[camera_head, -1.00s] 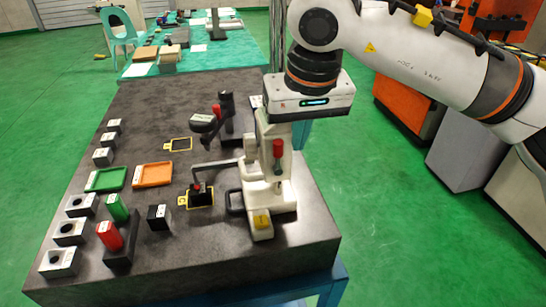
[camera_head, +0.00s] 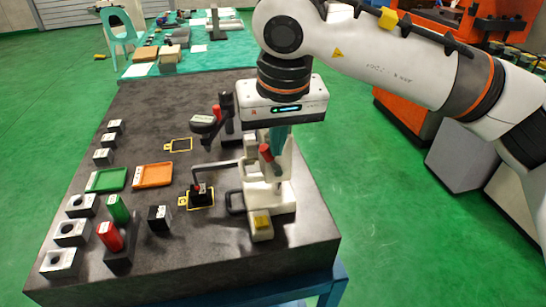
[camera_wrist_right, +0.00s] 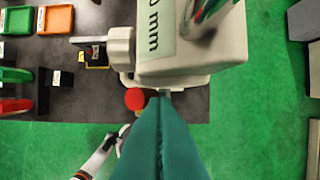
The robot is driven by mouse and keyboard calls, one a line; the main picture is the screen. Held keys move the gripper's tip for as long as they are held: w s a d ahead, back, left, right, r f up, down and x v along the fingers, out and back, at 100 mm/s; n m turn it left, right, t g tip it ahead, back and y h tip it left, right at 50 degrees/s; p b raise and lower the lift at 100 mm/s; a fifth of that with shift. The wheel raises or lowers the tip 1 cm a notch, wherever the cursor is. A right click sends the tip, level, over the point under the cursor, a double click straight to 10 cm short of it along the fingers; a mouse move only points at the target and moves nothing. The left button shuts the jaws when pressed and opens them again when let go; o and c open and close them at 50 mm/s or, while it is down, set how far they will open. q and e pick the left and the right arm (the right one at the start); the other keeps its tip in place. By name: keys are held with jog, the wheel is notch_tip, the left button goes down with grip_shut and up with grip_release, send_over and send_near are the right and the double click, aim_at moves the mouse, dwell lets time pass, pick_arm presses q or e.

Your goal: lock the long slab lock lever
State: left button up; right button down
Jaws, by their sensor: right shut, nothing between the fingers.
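A white fixture (camera_head: 282,190) stands near the right edge of the dark table. Its lever (camera_head: 266,153) has a red grip on a thin stem and leans with its top to the left. In the right wrist view the lever's red end (camera_wrist_right: 134,98) shows just left of my fingertips. My right gripper (camera_head: 279,145) points down just behind and right of the lever's top. Its teal fingers (camera_wrist_right: 162,95) are shut together and hold nothing. Whether they touch the lever I cannot tell. My left gripper is out of view.
A black stand with a red part (camera_head: 216,111) is close left of the fixture. A black block (camera_head: 200,195) under a thin arm sits at its front left. Green (camera_head: 106,180) and orange (camera_head: 153,175) trays and several blocks fill the left side. The table's right edge is near.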

jog(key=shift+s+a+f, duration=0.1)
jog(key=shift+a, duration=0.25)
dwell(0.3)
jog(key=shift+s+a+f, duration=0.25)
jog(key=shift+a+f, duration=0.2)
jog(key=shift+a, duration=0.35)
jog(key=shift+a+f+b, duration=0.1)
jog(key=shift+b, duration=0.2)
jog(key=r+p, duration=0.2)
jog(key=r, duration=0.1)
jog(key=r+p, duration=0.2)
jog(key=shift+s+a+r, duration=0.2)
jog(key=shift+a, duration=0.15)
dwell(0.4)
dwell(0.4)
